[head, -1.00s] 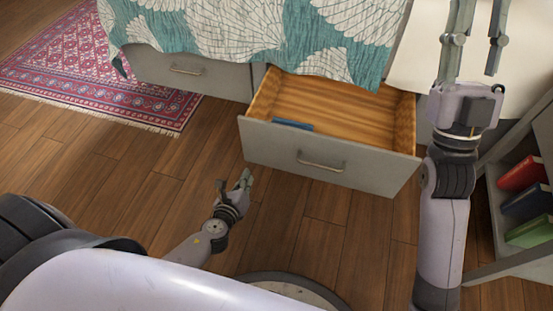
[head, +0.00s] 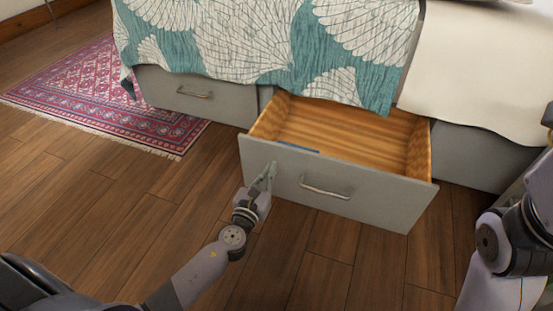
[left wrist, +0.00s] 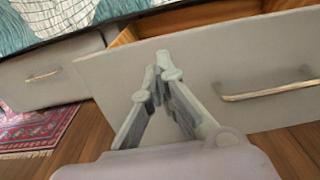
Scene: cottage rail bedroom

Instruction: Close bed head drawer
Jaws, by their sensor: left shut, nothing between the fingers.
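The bed head drawer (head: 375,200) is pulled out from under the bed, with its grey front and metal handle (head: 326,187) facing me. Its wooden inside shows, with a blue item (head: 298,146) partly hidden behind the front panel. My left gripper (head: 268,170) is shut and empty, at the left part of the drawer front. In the left wrist view its fingertips (left wrist: 161,60) overlap the grey front, left of the handle (left wrist: 268,91); I cannot tell whether they touch it. My right arm shows at the right edge, but its gripper is out of view.
A second bed drawer (head: 190,92) to the left is shut. The teal patterned blanket (head: 270,45) hangs just over the open drawer. A red rug (head: 95,95) lies at the left. The wooden floor (head: 130,205) before the bed is clear.

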